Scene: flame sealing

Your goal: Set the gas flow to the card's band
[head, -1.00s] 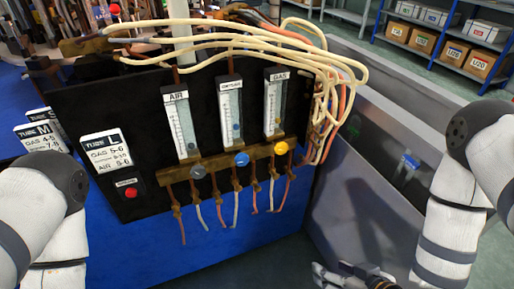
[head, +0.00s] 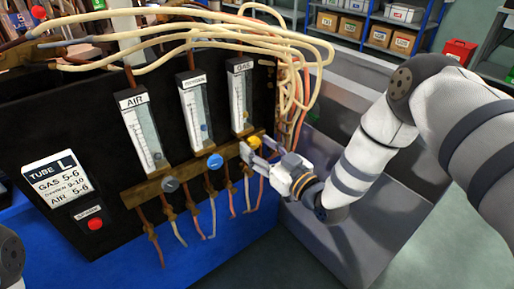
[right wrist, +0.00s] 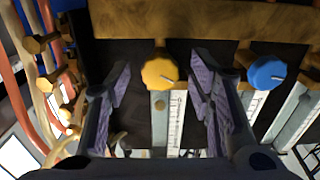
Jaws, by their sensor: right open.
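The yellow gas knob (head: 254,142) sits on the brass manifold under the GAS flow tube (head: 240,98). My right gripper (head: 258,149) is open at this knob. In the right wrist view the yellow knob (right wrist: 160,71) lies between the two spread fingers, with a gap on each side. The flow tube's scale is too small to read. The card (head: 57,180) on the black panel is headed TUBE L and reads GAS 5-6 and AIR 5-6; its middle line looks like 9-10. My left gripper is out of view.
The blue knob (head: 215,161) is beside the gas knob, and the grey knob (head: 170,184) is under the AIR tube (head: 142,130). A red button (head: 95,223) is below the card. Cream hoses (head: 300,85) loop right of the tubes. Thin hoses hang beneath the manifold.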

